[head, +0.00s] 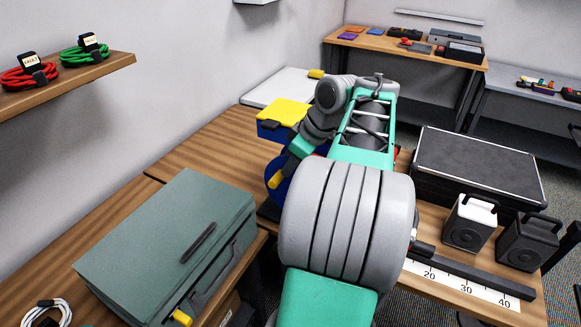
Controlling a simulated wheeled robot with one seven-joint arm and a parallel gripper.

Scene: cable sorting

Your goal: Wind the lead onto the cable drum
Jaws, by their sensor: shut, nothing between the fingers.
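The cable drum appears as a blue disc (284,188) on the table, left of my arm's large grey joint. My arm hides much of it. A small yellow cylinder (275,180) shows at its left side, perhaps its crank knob. My gripper (283,165) points down at the drum's upper left, close to the yellow piece. It is small and partly hidden; it is shut with nothing held. I cannot tell whether it touches the drum. I cannot make out the lead to be wound.
A grey-green case (165,240) stands front left, a blue box with yellow lid (284,112) behind the drum. A white cable coil (45,313) lies front left. A black case (490,165), two speakers (468,222) and a ruler (465,285) are right. A shelf (90,75) holds red and green coils.

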